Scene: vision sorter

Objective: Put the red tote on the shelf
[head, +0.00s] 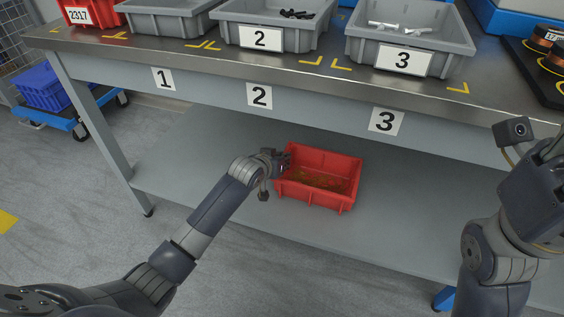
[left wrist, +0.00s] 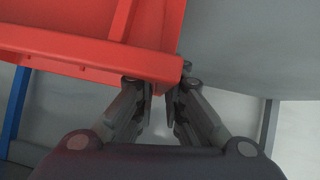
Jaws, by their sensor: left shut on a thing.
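The red tote (head: 318,198) is over the grey lower shelf (head: 215,165) under the workbench, and small dark and brownish pieces show inside it. I cannot tell whether its base touches the shelf. My left gripper (head: 278,160) is shut on the tote's left side near the far corner. In the left wrist view, the tote (left wrist: 90,60) fills the upper left, and the fingers of my left gripper (left wrist: 163,92) meet at its edge. My right arm is at the right edge of the head view; its gripper shows only in part.
The workbench top (head: 310,68) hangs above the lower shelf. Grey bins (head: 262,40) and (head: 345,45) and another red bin labelled 2317 (head: 105,15) stand on it. A bench leg (head: 100,140) is at the left. A blue crate (head: 42,92) sits on a cart beyond it.

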